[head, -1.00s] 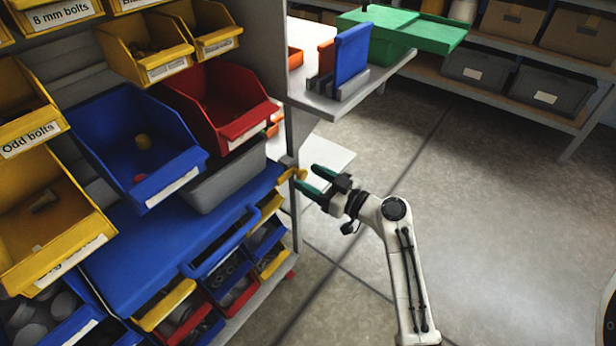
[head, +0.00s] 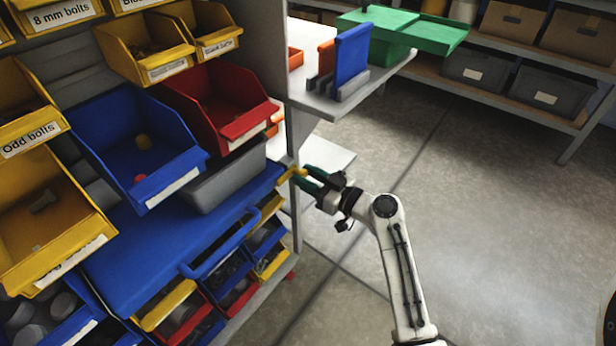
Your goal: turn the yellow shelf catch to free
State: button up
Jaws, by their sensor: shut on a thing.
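The yellow shelf catch (head: 286,176) sits at the right end of the blue shelf (head: 150,255), beside the grey upright of the rack. My gripper (head: 303,178), with green fingers, reaches in from the right and is shut on the catch's outer end. The fingers hide part of the catch, and its exact angle is hard to read at this size.
A blue bin (head: 135,150), a red bin (head: 225,110) and a grey bin (head: 225,180) stand above the blue shelf. Several small drawers lie below it. A side shelf (head: 375,80) holds a green box and upright panels. The floor to the right is clear.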

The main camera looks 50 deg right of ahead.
jog(key=shift+c, duration=0.4)
jog(key=shift+m, duration=0.3)
jog(key=m, duration=0.3)
jog(key=shift+m+p, duration=0.35)
jog(key=shift+m, duration=0.05)
jog(key=m+p, duration=0.1)
jog(key=m, duration=0.3)
jog(key=shift+m, duration=0.3)
jog(key=m+p, duration=0.2)
jog(key=m, duration=0.3)
jog(key=shift+d+p, duration=0.15)
jog(key=shift+p, duration=0.2)
jog(key=shift+f+m+p, duration=0.2)
jog(key=shift+m+p, duration=0.6)
jog(key=shift+m, duration=1.2)
jog(key=o, duration=1)
